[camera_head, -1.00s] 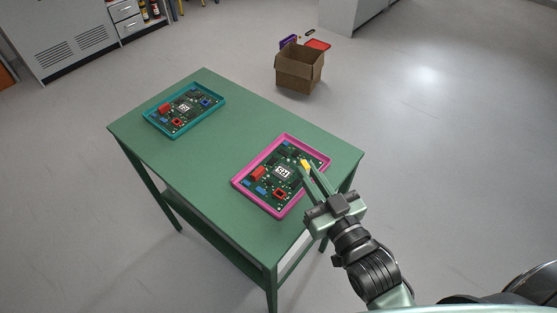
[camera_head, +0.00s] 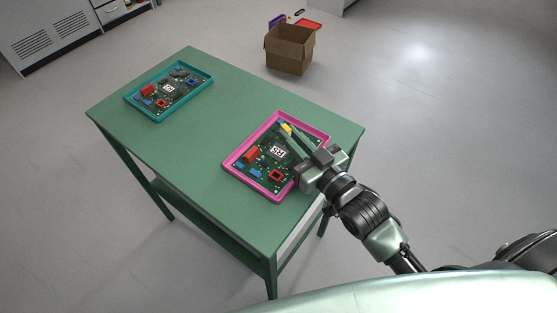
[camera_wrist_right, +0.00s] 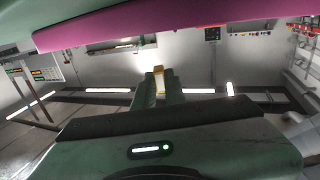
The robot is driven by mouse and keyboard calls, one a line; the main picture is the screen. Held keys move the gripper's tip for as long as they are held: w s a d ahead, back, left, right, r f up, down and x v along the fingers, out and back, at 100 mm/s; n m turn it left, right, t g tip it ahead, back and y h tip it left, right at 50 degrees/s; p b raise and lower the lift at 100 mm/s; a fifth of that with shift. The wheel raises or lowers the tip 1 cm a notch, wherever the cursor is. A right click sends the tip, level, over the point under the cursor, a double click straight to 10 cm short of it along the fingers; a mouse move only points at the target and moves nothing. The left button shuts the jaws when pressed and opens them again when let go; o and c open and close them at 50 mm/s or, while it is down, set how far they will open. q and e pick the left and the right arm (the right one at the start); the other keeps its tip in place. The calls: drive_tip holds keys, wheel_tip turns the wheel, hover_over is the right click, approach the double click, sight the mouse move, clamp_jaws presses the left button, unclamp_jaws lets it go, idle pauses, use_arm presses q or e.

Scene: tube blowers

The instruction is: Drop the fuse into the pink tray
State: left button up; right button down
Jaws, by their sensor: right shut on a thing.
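The pink tray (camera_head: 229,163) lies on the green table and holds a green circuit board (camera_head: 262,160) with red, blue and dark parts. My right gripper (camera_head: 288,131) reaches over the tray from the right, with its fingers closed on the yellow fuse (camera_head: 286,127). In the right wrist view the fuse (camera_wrist_right: 159,78) sits between the fingertips, and a pink strip of the tray (camera_wrist_right: 130,27) crosses the top. I cannot tell the exact gap between the fuse and the board. My left gripper is not in view.
A teal tray (camera_head: 129,99) with a similar board lies at the table's far left. Bare green tabletop (camera_head: 215,125) separates the two trays. An open cardboard box (camera_head: 289,53) stands on the floor behind the table.

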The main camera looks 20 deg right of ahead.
drive_tip(key=shift+f, duration=0.15)
drive_tip(key=c, duration=1.4)
unclamp_jaws()
drive_tip(key=shift+s+d+f, duration=0.1)
drive_tip(key=shift+s+d, duration=0.05)
drive_tip(key=shift+s, duration=0.25)
drive_tip(key=v, duration=0.7)
drive_tip(key=shift+b, duration=0.35)
